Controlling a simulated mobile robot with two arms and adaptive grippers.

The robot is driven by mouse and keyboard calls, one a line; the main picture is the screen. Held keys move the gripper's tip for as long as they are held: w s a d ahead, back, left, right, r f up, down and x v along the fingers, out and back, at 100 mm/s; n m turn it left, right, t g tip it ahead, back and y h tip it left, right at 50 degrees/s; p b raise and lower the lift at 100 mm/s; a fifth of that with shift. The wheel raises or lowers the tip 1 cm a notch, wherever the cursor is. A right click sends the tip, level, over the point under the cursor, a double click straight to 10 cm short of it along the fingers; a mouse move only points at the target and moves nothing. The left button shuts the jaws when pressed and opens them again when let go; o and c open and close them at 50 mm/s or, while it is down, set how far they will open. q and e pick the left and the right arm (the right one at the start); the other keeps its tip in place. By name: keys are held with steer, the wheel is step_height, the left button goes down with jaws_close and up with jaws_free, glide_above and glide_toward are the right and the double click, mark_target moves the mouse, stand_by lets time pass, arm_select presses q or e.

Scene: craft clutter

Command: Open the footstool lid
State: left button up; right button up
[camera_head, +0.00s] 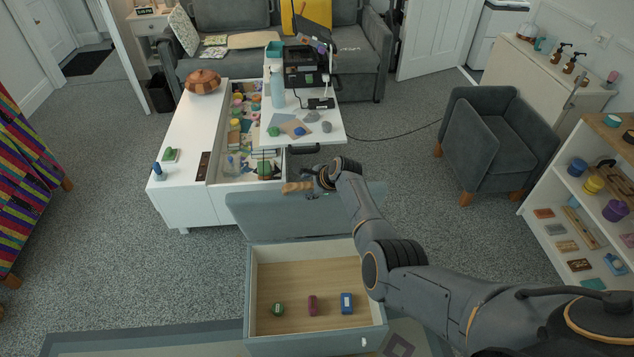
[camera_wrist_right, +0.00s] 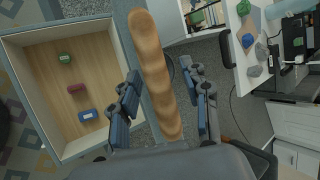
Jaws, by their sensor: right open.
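The footstool (camera_head: 250,290) is a pale grey-blue box standing open, with a wood-coloured inside. Its lid (camera_head: 262,218) is raised at the far side, tilted up. In the right wrist view the footstool (camera_wrist_right: 30,110) is at the left and the lid (camera_wrist_right: 147,110) shows as a narrow strip. My right gripper (camera_head: 318,180) is open, above the lid's upper edge. In the wrist view its fingers (camera_wrist_right: 163,100) are apart, on either side of a long brown loaf (camera_wrist_right: 152,50). The loaf (camera_head: 297,187) is just left of the gripper in the head view; its support is unclear.
A green item (camera_head: 277,309), a dark red block (camera_head: 312,304) and a blue box (camera_head: 346,303) lie inside the footstool. A cluttered white coffee table (camera_head: 178,140) stands behind the lid. An armchair (camera_head: 495,135) and a white shelf (camera_head: 555,210) are at the right.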

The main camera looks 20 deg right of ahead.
steer(key=v, duration=1.1)
steer(key=shift+s+d+r, duration=0.2)
steer(key=shift+s, duration=0.05)
steer(key=s+a+f+n+g+h, duration=0.1)
steer(key=s+f+n, duration=0.3)
steer(key=s+f, duration=0.55)
steer(key=s+a+f+n+g, duration=0.1)
steer(key=s+f+n+g, duration=0.15)
steer(key=s+f, duration=0.65)
steer(key=s+a+f+n+g+h, duration=0.1)
steer(key=s+f+n, duration=0.4)
steer(key=f, duration=0.9)
steer(key=s+f+n, duration=0.3)
steer(key=s+f, duration=0.1)
steer(key=s, duration=0.7)
steer(key=s+f+n+g, duration=0.1)
steer(key=s+f+n, duration=0.3)
steer(key=s, duration=0.7)
steer(key=s+f+n+g, duration=0.1)
steer(key=s+f+n, duration=0.3)
steer(key=s, duration=0.7)
steer(key=shift+s+h, duration=0.25)
steer(key=shift+h, duration=0.05)
steer(key=shift+a+f, duration=0.1)
steer(key=shift+a, duration=0.05)
